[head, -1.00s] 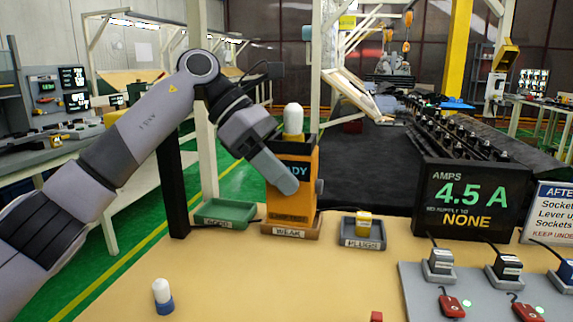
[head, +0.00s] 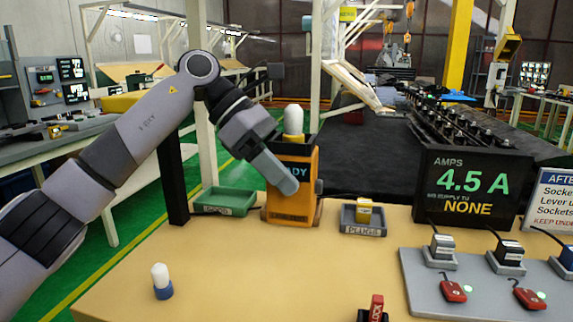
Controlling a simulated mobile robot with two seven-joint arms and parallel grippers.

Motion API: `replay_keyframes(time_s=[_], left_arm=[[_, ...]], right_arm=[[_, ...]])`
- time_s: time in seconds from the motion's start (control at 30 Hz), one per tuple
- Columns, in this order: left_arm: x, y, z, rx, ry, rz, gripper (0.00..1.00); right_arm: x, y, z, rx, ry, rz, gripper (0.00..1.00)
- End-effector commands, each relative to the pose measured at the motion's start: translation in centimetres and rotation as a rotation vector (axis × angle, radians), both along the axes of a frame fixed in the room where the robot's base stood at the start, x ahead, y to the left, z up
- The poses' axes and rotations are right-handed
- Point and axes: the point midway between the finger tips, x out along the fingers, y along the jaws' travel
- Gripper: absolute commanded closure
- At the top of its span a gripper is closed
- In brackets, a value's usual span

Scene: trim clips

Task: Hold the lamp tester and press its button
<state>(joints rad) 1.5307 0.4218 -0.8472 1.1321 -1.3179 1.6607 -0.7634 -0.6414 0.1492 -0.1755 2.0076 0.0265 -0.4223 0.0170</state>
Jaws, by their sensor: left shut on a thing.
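The lamp tester (head: 291,202) is an orange box with a dark top and a dark display, partly covered, on which the letters "ADY" show. A white-domed lamp (head: 294,120) stands upright in its top. My left gripper (head: 280,176) is shut on the tester, its grey finger lying across the front face. The tester is upright; I cannot tell whether its base touches the table. A dark part shows at its right side, and I cannot make out a button. My right gripper is out of view.
A green tray (head: 226,203) lies left of the tester, and a grey plugs tray (head: 362,228) right of it. A white-and-blue lamp (head: 162,283) stands at the front left. A red lock piece (head: 377,307) shows at the bottom edge. An amps display (head: 468,190) stands right. The middle table is clear.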

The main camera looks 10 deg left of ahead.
Motion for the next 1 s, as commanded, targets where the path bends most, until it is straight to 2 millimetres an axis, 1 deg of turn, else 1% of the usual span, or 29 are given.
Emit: replay_keyframes(time_s=[1.0], left_arm=[[0.0,0.0,-3.0,-0.002,-0.001,0.0,0.73]], right_arm=[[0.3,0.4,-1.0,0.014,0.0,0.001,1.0]])
